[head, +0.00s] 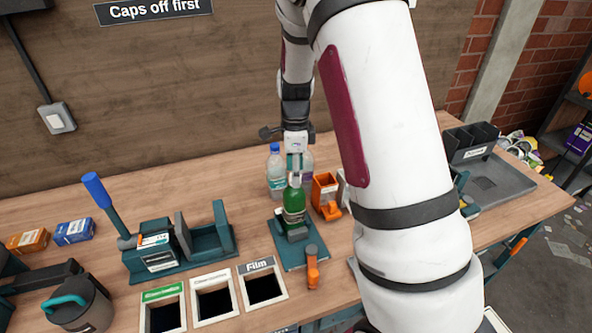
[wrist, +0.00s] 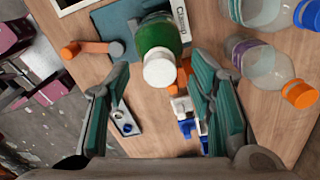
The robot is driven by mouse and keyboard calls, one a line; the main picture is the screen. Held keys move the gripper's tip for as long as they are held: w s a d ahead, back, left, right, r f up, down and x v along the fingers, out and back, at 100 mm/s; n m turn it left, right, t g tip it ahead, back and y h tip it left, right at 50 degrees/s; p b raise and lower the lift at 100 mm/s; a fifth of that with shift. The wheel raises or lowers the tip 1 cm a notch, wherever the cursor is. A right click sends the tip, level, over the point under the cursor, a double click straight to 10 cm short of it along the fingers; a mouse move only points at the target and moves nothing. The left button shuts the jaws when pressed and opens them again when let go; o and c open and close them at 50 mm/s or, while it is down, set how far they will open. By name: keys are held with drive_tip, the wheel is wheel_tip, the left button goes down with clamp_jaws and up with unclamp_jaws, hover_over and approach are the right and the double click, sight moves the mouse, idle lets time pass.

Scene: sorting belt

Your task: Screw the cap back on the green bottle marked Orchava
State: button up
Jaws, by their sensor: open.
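The green bottle (head: 293,204) stands upright in the teal clamp (head: 285,256) on the bench. It also shows in the wrist view (wrist: 157,38), with a round white cap (wrist: 160,70) over its mouth. I cannot tell whether the cap is screwed tight. The Orchava name is not readable. My gripper (head: 295,170) is just above the bottle, pointing down. In the wrist view my gripper (wrist: 160,84) is open, with one finger each side of the line to the cap and nothing held between them.
Clear bottles (head: 276,170) stand close behind the green one. An orange holder (head: 326,194) is close at its right. The clamp's orange handle (head: 312,268) sticks out in front. Sorting openings (head: 262,288) lie at front left. A grey tray (head: 490,188) is at right.

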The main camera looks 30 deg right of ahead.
clamp_jaws()
drive_tip(key=m, duration=0.3)
drive_tip(key=shift+m, duration=1.1)
drive_tip(key=m, duration=0.3)
drive_tip(key=shift+c, duration=0.3)
unclamp_jaws()
drive_tip(key=shift+f+m, duration=0.1)
drive_tip(key=shift+m, duration=0.3)
